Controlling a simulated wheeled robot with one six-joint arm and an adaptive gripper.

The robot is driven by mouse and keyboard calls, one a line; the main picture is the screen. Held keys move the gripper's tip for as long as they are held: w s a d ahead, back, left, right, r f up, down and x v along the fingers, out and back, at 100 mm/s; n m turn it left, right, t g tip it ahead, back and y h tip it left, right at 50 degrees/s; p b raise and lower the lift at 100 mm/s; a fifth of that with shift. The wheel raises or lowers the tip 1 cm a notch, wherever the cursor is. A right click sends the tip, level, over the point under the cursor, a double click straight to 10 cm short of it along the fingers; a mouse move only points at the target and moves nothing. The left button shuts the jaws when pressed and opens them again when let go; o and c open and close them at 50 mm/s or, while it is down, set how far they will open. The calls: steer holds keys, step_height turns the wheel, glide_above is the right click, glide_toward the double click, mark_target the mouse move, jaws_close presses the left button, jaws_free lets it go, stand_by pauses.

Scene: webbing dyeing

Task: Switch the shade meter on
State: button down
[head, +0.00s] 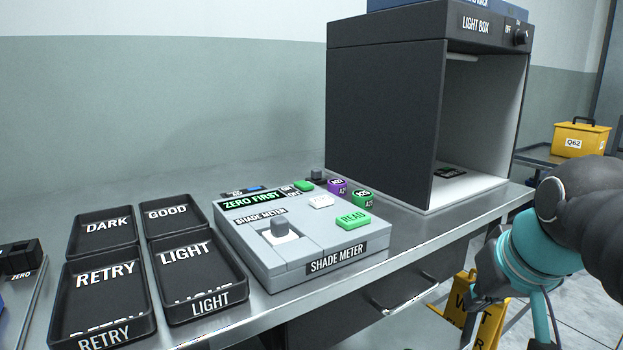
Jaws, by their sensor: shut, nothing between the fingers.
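The shade meter (290,257) is a grey box on the metal bench, centre of the head view. Its dark display (252,200) shows lit green words, "ZERO FIRST". My gripper (481,297) is at the lower right, beyond the bench's front edge, apart from the meter. It is shut and empty; its tips are hard to make out.
Black trays marked DARK (104,244), GOOD, RETRY and LIGHT lie left of the meter. The light box (385,115) stands at the back right. A yellow floor sign (490,325) stands beyond the bench's edge.

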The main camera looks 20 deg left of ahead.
steer(key=w+a+r+n+y+b, duration=0.1)
steer(key=w+a+r+n, duration=0.1)
steer(key=w+a+r, duration=0.2)
steer(key=w+a+r+n+y, duration=0.2)
steer(key=w+a+r, duration=0.3)
steer(key=a+r, duration=0.4)
steer(key=w+a+r+n+y+b, duration=0.1)
steer(key=w+a+r, duration=0.4)
steer(key=a, duration=0.6)
steer(key=r+n+y, duration=0.1)
steer(key=r+n, duration=0.1)
steer(key=shift+w+a+n+g+b, duration=0.15)
steer(key=shift+w+n+g+b, duration=0.1)
steer(key=shift+n+g+b, duration=0.05)
steer(key=shift+f, duration=0.1)
steer(key=b, duration=0.2)
glide_above(303, 184)
steer(key=s+d, duration=0.2)
steer(key=f, duration=0.7)
steer(key=shift+w+a+f, duration=0.15)
steer(key=shift+w+f, duration=0.1)
steer(key=shift+f, duration=0.1)
steer(key=shift+s+f+b, duration=0.1)
steer(key=shift+f+b, duration=0.5)
steer(key=shift+f, duration=0.15)
steer(key=shift+f+b, duration=0.4)
steer(key=shift+f, duration=0.6)
